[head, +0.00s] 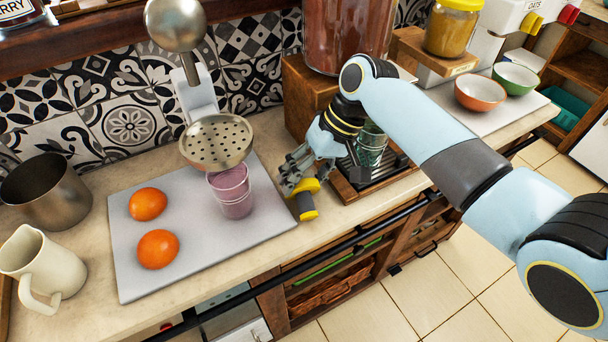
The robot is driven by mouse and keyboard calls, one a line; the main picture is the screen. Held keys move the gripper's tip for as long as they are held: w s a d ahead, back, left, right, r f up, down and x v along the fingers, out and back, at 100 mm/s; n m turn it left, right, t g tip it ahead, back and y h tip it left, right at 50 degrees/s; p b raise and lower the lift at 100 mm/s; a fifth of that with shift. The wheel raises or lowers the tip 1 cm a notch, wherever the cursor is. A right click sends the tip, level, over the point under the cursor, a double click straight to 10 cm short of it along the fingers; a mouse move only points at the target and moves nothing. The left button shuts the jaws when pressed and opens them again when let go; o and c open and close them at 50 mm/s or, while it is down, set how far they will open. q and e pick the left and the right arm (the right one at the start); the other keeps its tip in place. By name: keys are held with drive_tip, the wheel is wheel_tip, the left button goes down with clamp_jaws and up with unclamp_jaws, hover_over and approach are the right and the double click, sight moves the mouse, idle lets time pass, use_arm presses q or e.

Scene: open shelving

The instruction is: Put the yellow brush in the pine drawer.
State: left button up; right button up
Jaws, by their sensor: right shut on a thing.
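The yellow brush (306,212), yellow with a dark grey middle, is at the counter's front edge, just right of the grey mat. My right gripper (303,182) is shut on its upper yellow part, and the fingers hide some of it. I cannot tell whether the brush touches the counter. I cannot tell which wooden part is the pine drawer. Wooden open compartments (335,285) show below the counter, under the brush and to its right. My left gripper is not in view.
The grey mat (200,262) holds two oranges (158,249) and a pink cup (233,192) under a strainer (217,143). A glass (371,145) stands on a wood-framed tray right of my gripper. A dark rail (345,243) runs along the counter front.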

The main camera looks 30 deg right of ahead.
drive_tip(key=o, duration=1.3)
